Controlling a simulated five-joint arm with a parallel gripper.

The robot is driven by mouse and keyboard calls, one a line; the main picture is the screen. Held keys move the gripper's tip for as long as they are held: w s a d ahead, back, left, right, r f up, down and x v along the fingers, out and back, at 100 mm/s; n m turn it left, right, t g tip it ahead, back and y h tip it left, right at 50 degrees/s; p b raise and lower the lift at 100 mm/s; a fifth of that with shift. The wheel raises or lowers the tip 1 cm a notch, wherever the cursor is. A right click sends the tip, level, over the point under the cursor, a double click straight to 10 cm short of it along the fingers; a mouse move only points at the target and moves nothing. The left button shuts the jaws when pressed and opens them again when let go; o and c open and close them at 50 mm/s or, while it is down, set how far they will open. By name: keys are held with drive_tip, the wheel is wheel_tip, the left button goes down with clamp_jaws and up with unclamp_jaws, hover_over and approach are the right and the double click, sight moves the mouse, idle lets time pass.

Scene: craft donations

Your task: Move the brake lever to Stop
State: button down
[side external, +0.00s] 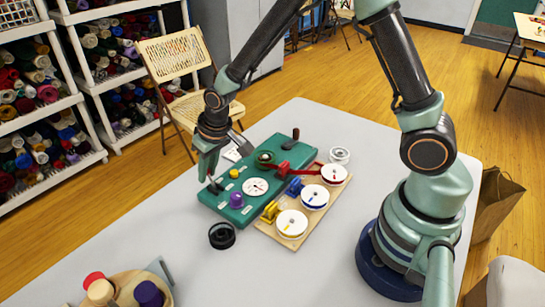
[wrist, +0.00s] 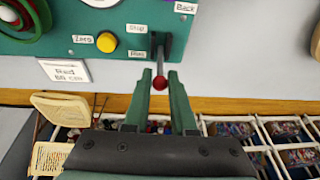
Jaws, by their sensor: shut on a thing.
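The brake lever (wrist: 159,60) is a thin grey rod with a red ball knob, standing out of a dark slot in the green panel (wrist: 140,12). A "Stop" label (wrist: 137,28) sits beside one end of the slot and a second small label beside the other end. I cannot tell exactly where along the slot the lever stands. My gripper (wrist: 161,80) is shut on the lever near its knob, one finger on each side. In the side external view my gripper (side external: 210,172) is at the left end of the panel and hides most of the lever.
Next to the slot are a yellow button (wrist: 106,42) and a "Zero" label. White spools lie on a wooden board (side external: 264,227). A black ring (side external: 222,236) lies nearby.

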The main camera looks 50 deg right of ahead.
sight(214, 187)
drive_tip(key=shift+s+r, duration=0.15)
drive_tip(key=shift+s, duration=1.4)
drive_tip(key=shift+s, duration=0.7)
